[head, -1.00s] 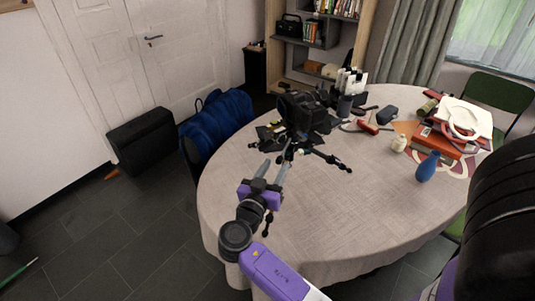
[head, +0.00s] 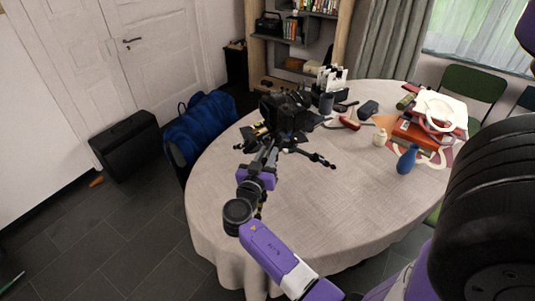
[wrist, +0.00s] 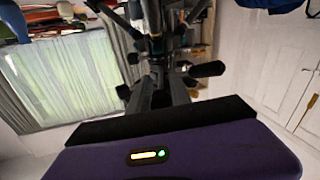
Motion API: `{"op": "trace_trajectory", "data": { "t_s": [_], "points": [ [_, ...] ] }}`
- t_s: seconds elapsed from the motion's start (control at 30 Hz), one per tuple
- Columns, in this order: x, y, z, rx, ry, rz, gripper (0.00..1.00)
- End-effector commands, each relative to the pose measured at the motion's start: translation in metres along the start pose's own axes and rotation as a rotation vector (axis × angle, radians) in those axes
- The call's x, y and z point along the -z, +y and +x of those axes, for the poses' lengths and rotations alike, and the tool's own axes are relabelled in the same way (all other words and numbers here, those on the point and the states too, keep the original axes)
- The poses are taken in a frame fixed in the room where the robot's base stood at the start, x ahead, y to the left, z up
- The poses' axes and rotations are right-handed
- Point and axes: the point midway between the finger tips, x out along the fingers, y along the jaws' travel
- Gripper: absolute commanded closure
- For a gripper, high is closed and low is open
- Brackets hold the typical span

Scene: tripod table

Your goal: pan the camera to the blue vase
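The blue vase (head: 407,159) stands upright on the right part of the table, in front of the stacked books. A black camera (head: 286,108) sits on a small dark tripod (head: 318,158) near the table's back left; one leg points right. My gripper (head: 266,150) reaches the near side of the camera mount. In the wrist view, my two dark fingers (wrist: 160,84) are close together by dark tripod parts (wrist: 157,45). Whether they grip a handle there is hidden.
The round table (head: 330,215) has free cloth in its front middle. A blue bag (head: 200,125) and black case (head: 128,147) stand left.

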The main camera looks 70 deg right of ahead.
Motion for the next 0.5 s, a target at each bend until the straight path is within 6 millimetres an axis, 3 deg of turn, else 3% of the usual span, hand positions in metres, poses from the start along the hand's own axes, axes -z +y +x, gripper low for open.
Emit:
{"op": "trace_trajectory", "data": {
  "t_s": [0.03,0.1,0.5],
  "points": [
    [0.0000,0.0000,-0.0001,0.000,0.000,0.000,0.88],
    [0.0000,0.0000,-0.0002,0.000,0.000,0.000,1.00],
    [0.0000,0.0000,-0.0004,0.000,0.000,-0.001,1.00]
  ]
}}
